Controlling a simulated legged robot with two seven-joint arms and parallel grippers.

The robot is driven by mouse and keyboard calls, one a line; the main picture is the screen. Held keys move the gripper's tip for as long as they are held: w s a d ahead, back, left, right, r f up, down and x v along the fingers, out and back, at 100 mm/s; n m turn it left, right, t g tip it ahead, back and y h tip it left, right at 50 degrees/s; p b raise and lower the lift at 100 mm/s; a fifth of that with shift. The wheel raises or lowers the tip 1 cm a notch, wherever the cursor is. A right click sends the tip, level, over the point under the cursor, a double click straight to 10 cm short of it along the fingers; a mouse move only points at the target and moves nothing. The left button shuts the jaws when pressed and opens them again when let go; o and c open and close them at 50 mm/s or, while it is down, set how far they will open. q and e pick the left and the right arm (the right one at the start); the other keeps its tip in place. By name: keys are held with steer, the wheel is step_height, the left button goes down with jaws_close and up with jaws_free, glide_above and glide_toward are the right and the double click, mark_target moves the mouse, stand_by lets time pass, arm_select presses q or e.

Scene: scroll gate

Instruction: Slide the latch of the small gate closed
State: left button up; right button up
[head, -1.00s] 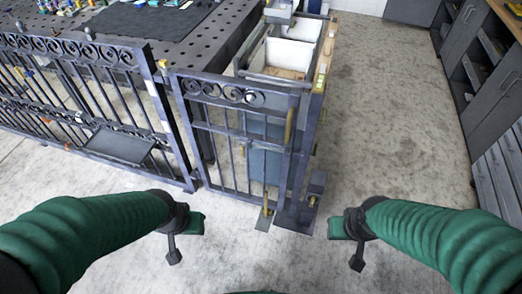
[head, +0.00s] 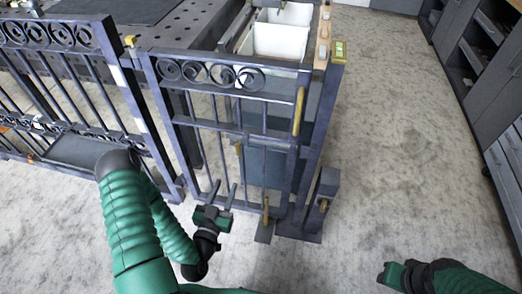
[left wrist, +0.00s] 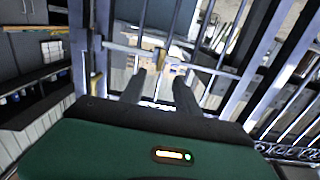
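The small gate (head: 217,84) stands upright, with scrolls along its top and a rail across its middle. A small brass piece (head: 238,148) sits by the middle rail; it looks like the latch knob, and its bolt is hard to make out. In the left wrist view a brass piece (left wrist: 174,66) shows on a horizontal bar just beyond my fingertips. My left gripper (head: 223,188) is open and empty in front of the gate's lower bars, apart from the brass. My right gripper (head: 384,272) is low at the right, away from the gate; its fingers are unclear.
A brass handle (head: 299,110) is on the gate's right side, and a brass drop bolt (head: 265,210) at its foot. A dark post (head: 317,140) stands to the right. A fence (head: 75,90) runs left, with a perforated table behind. The floor at right is clear.

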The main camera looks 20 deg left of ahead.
arm_select(q)
steer(key=b, duration=0.5)
glide_toward(238, 151)
steer(key=x, duration=1.1)
steer(key=shift+a+r+b, duration=0.1)
steer(key=shift+r+b, duration=0.05)
steer(key=shift+b, duration=0.2)
jaws_close()
steer(key=shift+s, duration=0.1)
